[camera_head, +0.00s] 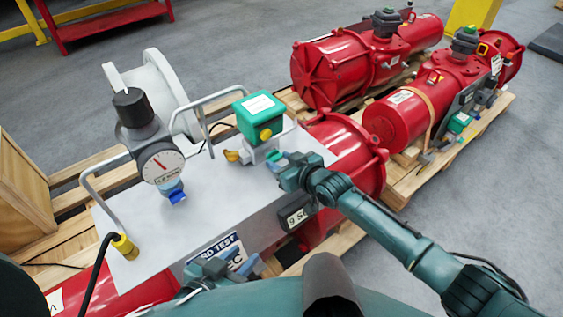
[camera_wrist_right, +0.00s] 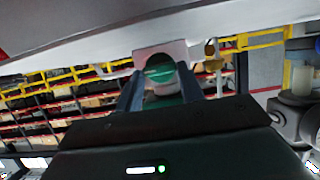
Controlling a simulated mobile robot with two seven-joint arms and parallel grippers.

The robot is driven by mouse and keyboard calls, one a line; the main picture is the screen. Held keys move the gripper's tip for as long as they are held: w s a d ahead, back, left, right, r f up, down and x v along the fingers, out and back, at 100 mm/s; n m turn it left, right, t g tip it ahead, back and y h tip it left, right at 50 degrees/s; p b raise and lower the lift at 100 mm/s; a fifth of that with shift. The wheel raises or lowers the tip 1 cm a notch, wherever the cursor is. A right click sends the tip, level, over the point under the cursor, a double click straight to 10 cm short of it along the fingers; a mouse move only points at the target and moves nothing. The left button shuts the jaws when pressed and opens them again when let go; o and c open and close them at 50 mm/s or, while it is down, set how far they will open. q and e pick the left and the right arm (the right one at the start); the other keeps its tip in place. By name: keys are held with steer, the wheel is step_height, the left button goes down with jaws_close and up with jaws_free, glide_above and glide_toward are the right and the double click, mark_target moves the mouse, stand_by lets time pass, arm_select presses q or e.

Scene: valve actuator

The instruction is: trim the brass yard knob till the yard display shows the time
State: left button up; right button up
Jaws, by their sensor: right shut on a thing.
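My right gripper (camera_head: 277,163) is at the right part of the grey panel top, beside the green box (camera_head: 258,113). It is shut on a small part that its fingers mostly hide in the head view. In the right wrist view, a round green part (camera_wrist_right: 160,72) in a pale bracket shows between the fingers. A brass-coloured part (camera_head: 232,156) is left of the gripper; I cannot tell whether it is the yard knob. The display (camera_head: 297,215) on the front face reads roughly "9 S", partly hidden by my right arm. My left gripper (camera_head: 245,264) is low by the front label, its opening unclear.
A pressure gauge (camera_head: 162,167) with a black cap stands on the panel (camera_head: 130,232), with metal handles (camera_head: 104,180) around. A test label (camera_head: 215,247) is on the front. Red actuators (camera_head: 335,70) lie on pallets at the right.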

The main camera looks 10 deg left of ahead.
steer(key=shift+f, duration=0.1)
stand_by(0.3)
steer(key=o, duration=0.7)
steer(key=shift+d, duration=0.1)
steer(key=shift+s+d+r, duration=0.2)
steer(key=shift+r, duration=0.05)
arm_select(q)
steer(key=shift+s+a+r+p, duration=0.15)
steer(key=shift+r+p, duration=0.45)
steer(key=shift+p, duration=0.6)
arm_select(e)
steer(key=v, duration=1.2)
steer(key=shift+s+d+f, duration=0.1)
steer(key=shift+s+d, duration=0.05)
steer(key=shift+d, duration=0.05)
arm_select(q)
steer(key=shift+r, duration=0.1)
